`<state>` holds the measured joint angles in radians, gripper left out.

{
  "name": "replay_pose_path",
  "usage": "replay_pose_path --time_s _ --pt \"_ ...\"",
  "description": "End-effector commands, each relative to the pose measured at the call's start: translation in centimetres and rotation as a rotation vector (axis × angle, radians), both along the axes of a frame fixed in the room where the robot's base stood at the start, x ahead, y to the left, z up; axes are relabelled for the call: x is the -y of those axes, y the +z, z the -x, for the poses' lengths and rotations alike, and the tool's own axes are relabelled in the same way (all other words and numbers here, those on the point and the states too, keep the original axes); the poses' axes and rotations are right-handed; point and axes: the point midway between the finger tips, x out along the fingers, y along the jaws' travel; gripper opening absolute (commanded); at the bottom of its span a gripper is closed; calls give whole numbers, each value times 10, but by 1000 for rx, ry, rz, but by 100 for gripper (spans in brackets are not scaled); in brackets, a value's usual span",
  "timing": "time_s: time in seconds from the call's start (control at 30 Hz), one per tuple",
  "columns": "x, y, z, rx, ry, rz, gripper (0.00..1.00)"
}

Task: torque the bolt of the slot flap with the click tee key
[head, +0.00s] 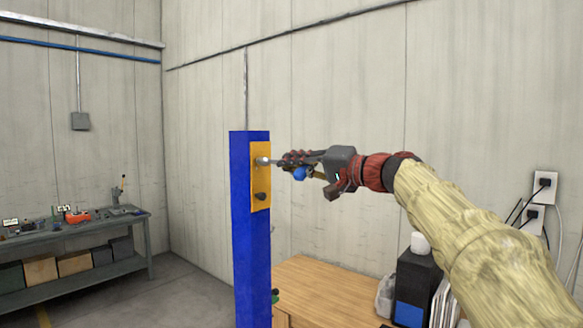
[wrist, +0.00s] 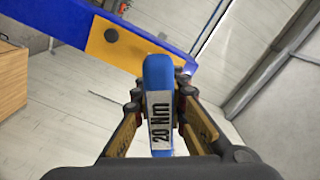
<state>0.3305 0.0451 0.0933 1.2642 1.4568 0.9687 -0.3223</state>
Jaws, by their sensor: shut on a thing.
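The slot flap (head: 261,180) is a yellow plate on the side of a blue post (head: 250,262). A silvery bolt area (head: 262,161) shows near its top, and a dark knob (head: 261,197) sits lower on it. My gripper (head: 298,162) is shut on the click tee key, whose blue handle (wrist: 158,100) reads "20 Nm" in the wrist view. The key's shaft points left and its tip appears to meet the upper part of the flap. The handle hides the key's tip and the bolt in the wrist view; the flap (wrist: 109,47) shows just behind it.
A wooden table (head: 325,285) stands below my arm, with a black and blue box (head: 417,285) at its right. A workbench (head: 80,235) with tools and bins is at the far left. Wall sockets (head: 541,195) with cables are at right.

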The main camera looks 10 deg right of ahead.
Motion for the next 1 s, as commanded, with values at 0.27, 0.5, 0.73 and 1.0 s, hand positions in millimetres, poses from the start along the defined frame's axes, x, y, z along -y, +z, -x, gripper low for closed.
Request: replay_pose_path --time_s 0.27,0.5,0.73,1.0 --pt "0 1 0 1 0 -1 0" --pt "-2 1 -3 1 1 -1 0" --pt "-5 0 -7 -1 1 -1 0" --pt "-9 1 -11 1 1 -1 0"
